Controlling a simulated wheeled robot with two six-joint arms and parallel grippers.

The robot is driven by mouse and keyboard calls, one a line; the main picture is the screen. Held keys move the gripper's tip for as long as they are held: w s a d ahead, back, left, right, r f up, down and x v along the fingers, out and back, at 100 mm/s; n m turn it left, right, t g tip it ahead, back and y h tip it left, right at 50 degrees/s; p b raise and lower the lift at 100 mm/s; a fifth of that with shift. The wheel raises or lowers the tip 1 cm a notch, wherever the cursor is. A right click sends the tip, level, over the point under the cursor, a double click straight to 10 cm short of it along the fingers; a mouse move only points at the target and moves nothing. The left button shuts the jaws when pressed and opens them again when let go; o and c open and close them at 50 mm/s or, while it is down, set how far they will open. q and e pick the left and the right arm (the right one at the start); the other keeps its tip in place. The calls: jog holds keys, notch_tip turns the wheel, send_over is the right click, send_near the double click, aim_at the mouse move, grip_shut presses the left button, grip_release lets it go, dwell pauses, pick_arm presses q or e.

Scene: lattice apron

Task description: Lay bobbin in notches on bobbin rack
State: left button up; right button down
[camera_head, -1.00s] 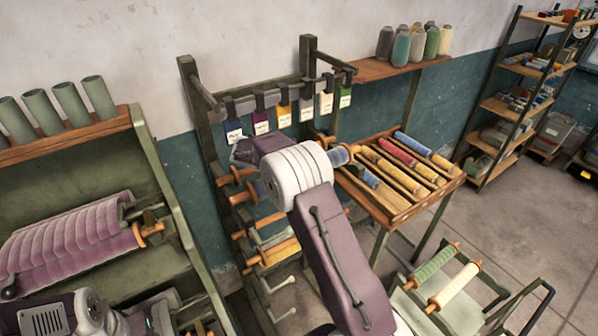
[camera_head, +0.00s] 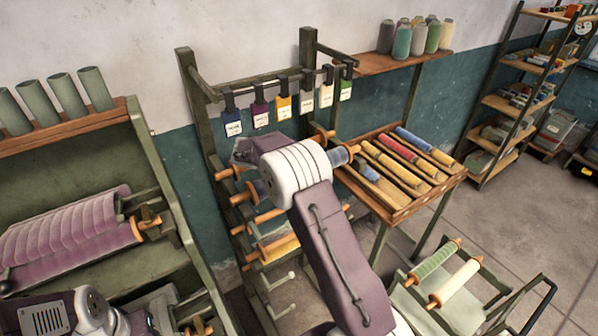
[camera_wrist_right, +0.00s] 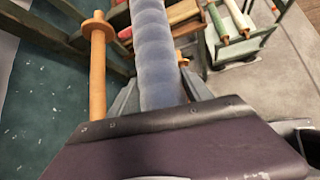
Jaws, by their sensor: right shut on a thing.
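My right gripper (camera_wrist_right: 162,92) is shut on a blue-grey wound bobbin (camera_wrist_right: 154,45), which runs away from the camera between the fingers. In the head view the bobbin (camera_head: 341,156) shows to the right of my white wrist, which hides the fingers and much of its length. The bobbin rack (camera_head: 190,100) is a dark green upright frame behind my right arm. Orange-ended bobbins lie across its left post; a bare orange one (camera_wrist_right: 97,65) is beside the held bobbin in the wrist view. Whether the held bobbin touches the rack cannot be told. My left gripper is out of view.
A wooden table (camera_head: 398,216) with several bobbins stands right of the rack. A cart (camera_head: 405,305) carrying a green and a cream bobbin is at lower right. Colored tags (camera_head: 284,107) hang from the rack's rod. A purple-yarn machine (camera_head: 65,235) stands at left.

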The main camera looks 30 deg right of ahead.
jog(key=shift+f, duration=0.45)
jog(key=shift+f, duration=0.1)
dwell(0.6)
jog(key=shift+c, duration=1.9)
grip_release()
jog(key=shift+s, duration=0.1)
jog(key=shift+a+b, duration=0.15)
jog(key=shift+b, duration=0.15)
